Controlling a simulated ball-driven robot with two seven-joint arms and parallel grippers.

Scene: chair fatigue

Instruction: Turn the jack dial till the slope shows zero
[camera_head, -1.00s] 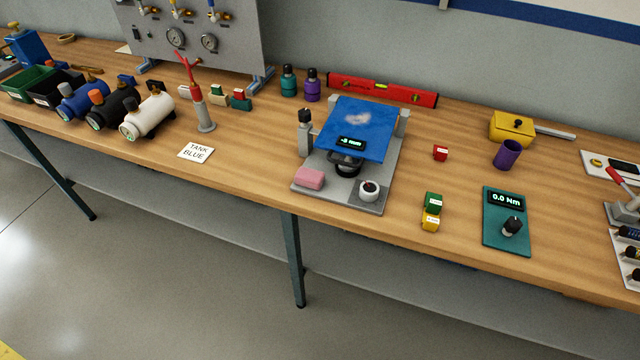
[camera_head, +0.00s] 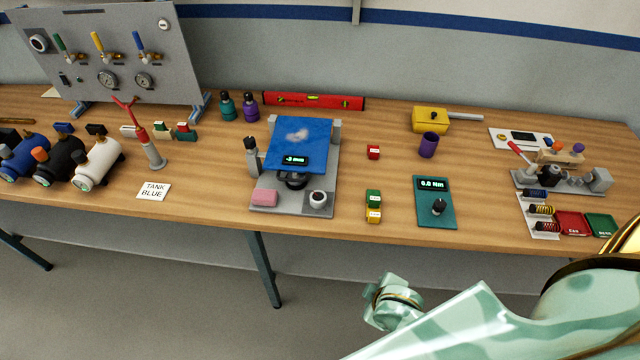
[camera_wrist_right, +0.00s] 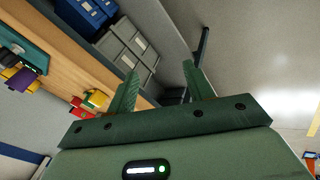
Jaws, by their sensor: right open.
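A blue plate (camera_head: 300,140) stands tilted on a grey base (camera_head: 292,211) in the middle of the bench. A small dark display (camera_head: 295,160) at its front edge shows glowing characters too small to read surely. A black round dial (camera_head: 294,182) sits under the plate's front edge, partly hidden by it. My right gripper (camera_wrist_right: 160,67) is open and empty in the right wrist view, off the bench's front side. In the head view my right arm enters at the lower right, well apart from the dial. My left gripper is not in view.
Green and yellow blocks (camera_head: 373,207) and a teal torque pad (camera_head: 435,203) stand to the right. A red level (camera_head: 312,101) lies behind.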

